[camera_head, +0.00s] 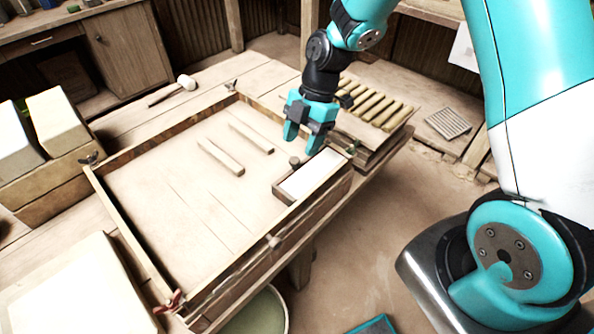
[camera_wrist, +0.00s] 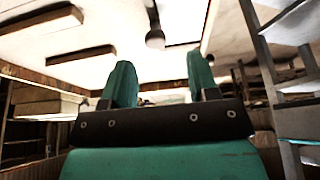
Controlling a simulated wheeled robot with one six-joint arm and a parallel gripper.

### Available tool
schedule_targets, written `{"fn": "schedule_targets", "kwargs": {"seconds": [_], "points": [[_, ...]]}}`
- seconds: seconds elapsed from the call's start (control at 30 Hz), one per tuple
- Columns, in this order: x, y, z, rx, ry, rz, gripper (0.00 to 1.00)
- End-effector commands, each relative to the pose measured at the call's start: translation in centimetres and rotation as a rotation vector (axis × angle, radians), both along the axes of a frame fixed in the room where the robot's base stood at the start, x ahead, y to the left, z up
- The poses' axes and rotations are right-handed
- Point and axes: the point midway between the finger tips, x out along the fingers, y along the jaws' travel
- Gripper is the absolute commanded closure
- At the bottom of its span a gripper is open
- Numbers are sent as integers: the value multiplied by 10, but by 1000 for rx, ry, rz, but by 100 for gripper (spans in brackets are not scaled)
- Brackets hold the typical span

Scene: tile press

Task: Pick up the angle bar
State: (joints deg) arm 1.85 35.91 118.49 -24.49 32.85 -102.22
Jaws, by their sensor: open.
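Two narrow bars lie apart and roughly parallel on the pale bed of a wooden frame (camera_head: 125,233): a nearer bar (camera_head: 221,158) and a farther bar (camera_head: 251,138). I cannot tell which, if either, is the angle bar. Two dark-edged bars also show in the wrist view, one at the upper left (camera_wrist: 40,29) and one below it (camera_wrist: 80,55). My gripper (camera_head: 303,145) is open and empty, fingers pointing down, above the frame's right part, to the right of both bars. In the wrist view its two teal fingers (camera_wrist: 160,65) stand apart with nothing between them.
A box with a pale top (camera_head: 312,175) and a dark round knob (camera_head: 294,161) sit at the frame's right side, below my gripper. A slatted rack (camera_head: 375,105) stands behind on the right. A mallet (camera_head: 186,82) lies behind the frame. The bed's left part is clear.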

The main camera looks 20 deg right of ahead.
Motion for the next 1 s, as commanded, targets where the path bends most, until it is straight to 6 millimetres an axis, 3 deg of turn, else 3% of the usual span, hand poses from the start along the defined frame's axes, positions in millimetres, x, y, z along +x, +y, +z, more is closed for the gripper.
{"fn": "schedule_targets", "kwargs": {"seconds": [0.17, 0.43, 0.7, 0.93, 1.0], "points": [[-1, 5, -12, 0, 3, 2, 46], [-3, 18, -48, 0, 2, 2, 46], [-3, 19, -52, 0, -2, 0, 46], [-3, 19, -52, 1, -1, 1, 96], [-3, 19, -52, 1, -1, 1, 100]]}}
